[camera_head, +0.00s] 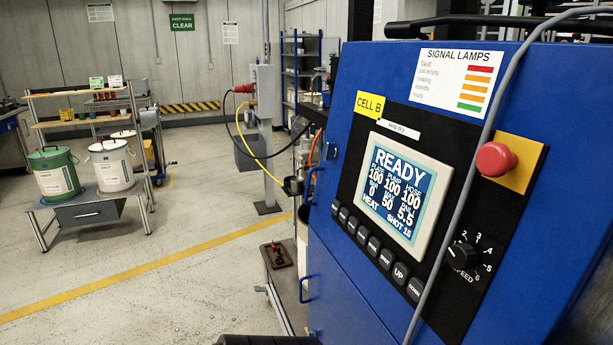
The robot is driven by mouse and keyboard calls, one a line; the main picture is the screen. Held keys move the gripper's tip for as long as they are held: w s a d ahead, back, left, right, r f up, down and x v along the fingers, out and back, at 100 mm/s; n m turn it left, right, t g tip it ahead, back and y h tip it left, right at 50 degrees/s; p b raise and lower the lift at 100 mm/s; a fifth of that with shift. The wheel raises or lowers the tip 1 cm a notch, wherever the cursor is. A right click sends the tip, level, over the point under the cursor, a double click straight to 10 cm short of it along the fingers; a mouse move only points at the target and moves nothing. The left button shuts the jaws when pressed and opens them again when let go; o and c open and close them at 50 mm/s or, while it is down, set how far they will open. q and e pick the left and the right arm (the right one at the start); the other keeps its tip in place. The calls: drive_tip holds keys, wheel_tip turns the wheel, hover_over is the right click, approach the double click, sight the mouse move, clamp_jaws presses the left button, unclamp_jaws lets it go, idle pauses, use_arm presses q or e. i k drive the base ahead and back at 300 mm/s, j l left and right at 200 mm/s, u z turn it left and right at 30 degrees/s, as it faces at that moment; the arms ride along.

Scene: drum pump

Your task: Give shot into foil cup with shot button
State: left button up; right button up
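The blue machine cabinet (345,120) fills the right side, with a black control panel facing me. Its screen (400,190) reads READY, with three values of 100 and SHOT 15 at the bottom. A slanted row of dark push buttons (374,246) runs below the screen; one reads UP. The button at the lower right end (415,289) has a label too small to read surely, and I cannot tell which one is the shot button. I cannot make out a foil cup.
A red mushroom button (495,158) and a speed dial (461,256) sit right of the screen. A grey cable (470,175) hangs across the panel. A small cart (283,283) stands left of the cabinet. Pails stand on a far-left table (85,210). Floor between is clear.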

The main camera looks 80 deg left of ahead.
sight(387, 259)
drive_tip(key=u, duration=2)
